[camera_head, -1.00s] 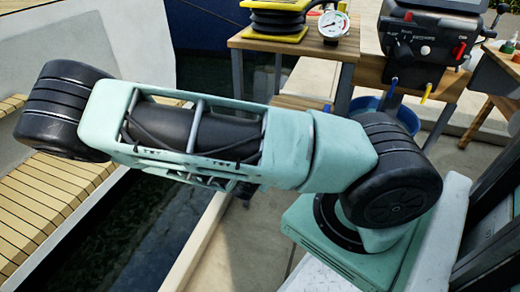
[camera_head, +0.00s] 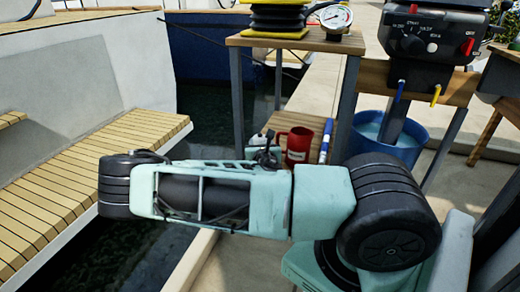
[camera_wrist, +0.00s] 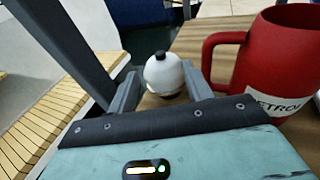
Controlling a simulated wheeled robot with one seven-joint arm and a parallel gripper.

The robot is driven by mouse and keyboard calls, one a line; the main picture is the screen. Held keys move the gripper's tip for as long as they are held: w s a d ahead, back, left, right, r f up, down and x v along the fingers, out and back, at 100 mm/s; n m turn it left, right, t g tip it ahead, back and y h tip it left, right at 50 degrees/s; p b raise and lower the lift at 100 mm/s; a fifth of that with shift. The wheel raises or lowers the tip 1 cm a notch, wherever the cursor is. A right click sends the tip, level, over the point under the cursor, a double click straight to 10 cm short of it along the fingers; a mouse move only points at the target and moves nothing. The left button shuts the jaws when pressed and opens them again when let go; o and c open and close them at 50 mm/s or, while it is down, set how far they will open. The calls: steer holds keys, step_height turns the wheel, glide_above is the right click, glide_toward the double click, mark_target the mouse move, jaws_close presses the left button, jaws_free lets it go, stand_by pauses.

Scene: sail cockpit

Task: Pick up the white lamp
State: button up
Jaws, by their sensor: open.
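The white lamp (camera_wrist: 164,76) is a small round white body with a dark cap, standing on a wooden surface in the wrist view. My gripper (camera_wrist: 160,70) is open, and its two grey fingers show on the left and right of the lamp. I cannot tell whether either finger touches it.
A red mug marked PETROL (camera_wrist: 274,62) stands close to the right finger; it also shows on the shelf in the head view (camera_head: 298,147). A blue-white tube (camera_head: 326,138) stands beside it. A grey table leg (camera_wrist: 68,45) rises on the left. A blue bucket (camera_head: 407,147) is further right.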

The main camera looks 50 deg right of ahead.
mark_target(260, 136)
steer(key=x, duration=0.2)
steer(key=shift+w+d+f+b, duration=0.1)
steer(key=shift+w+d+b, duration=0.1)
steer(key=shift+b, duration=0.15)
steer(key=b+x, duration=0.2)
steer(key=x, duration=0.2)
steer(key=shift+d+b, duration=0.1)
steer(key=shift+b, duration=0.25)
steer(key=shift+w+d, duration=0.35)
steer(key=shift+w, duration=0.05)
jaws_close()
